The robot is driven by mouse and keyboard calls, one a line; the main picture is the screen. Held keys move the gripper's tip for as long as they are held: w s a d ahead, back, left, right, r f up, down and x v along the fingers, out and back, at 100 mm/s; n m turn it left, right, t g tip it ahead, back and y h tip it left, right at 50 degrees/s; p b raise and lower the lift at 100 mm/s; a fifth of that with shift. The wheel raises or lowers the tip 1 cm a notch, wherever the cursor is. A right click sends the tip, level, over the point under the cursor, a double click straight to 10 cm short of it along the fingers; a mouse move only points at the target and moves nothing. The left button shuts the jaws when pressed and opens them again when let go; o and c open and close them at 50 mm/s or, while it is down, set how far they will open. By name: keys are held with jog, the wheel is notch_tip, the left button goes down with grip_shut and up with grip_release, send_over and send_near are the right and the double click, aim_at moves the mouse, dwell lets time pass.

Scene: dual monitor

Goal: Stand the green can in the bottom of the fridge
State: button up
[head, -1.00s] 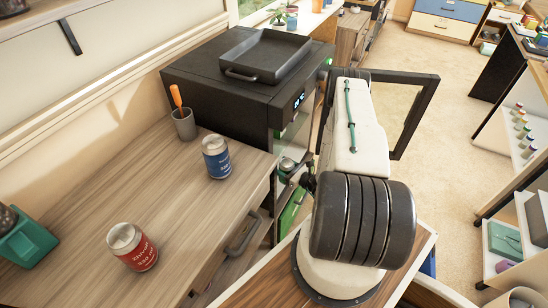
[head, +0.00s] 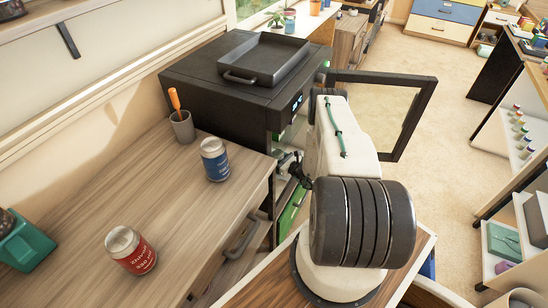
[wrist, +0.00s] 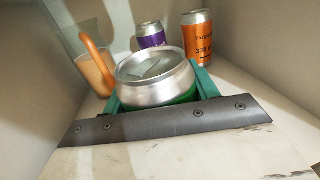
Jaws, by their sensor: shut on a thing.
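The green can (wrist: 158,80) is in my gripper in the wrist view, its silver top facing the camera and a little green showing below. The green fingers of my gripper (wrist: 158,92) are shut on its two sides. The can's base is hidden, so I cannot tell whether it touches the floor below. The black fridge (head: 232,88) stands at the end of the counter in the head view, its glass door (head: 385,115) swung open. My arm reaches toward its opening, and the gripper and can are hidden there.
In the wrist view, a purple can (wrist: 151,35), an orange can (wrist: 197,38) and a cup with an orange handle (wrist: 95,65) stand beyond the green can, between pale walls. A blue can (head: 215,160) and a red can (head: 131,250) stand on the counter.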

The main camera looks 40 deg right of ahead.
jog(key=shift+f, duration=0.1)
jog(key=o, duration=1.2)
jog(key=shift+s, duration=0.2)
jog(key=s+d, duration=0.1)
jog(key=s, duration=1)
jog(key=shift+s+d, duration=0.25)
jog(key=shift+d, duration=0.1)
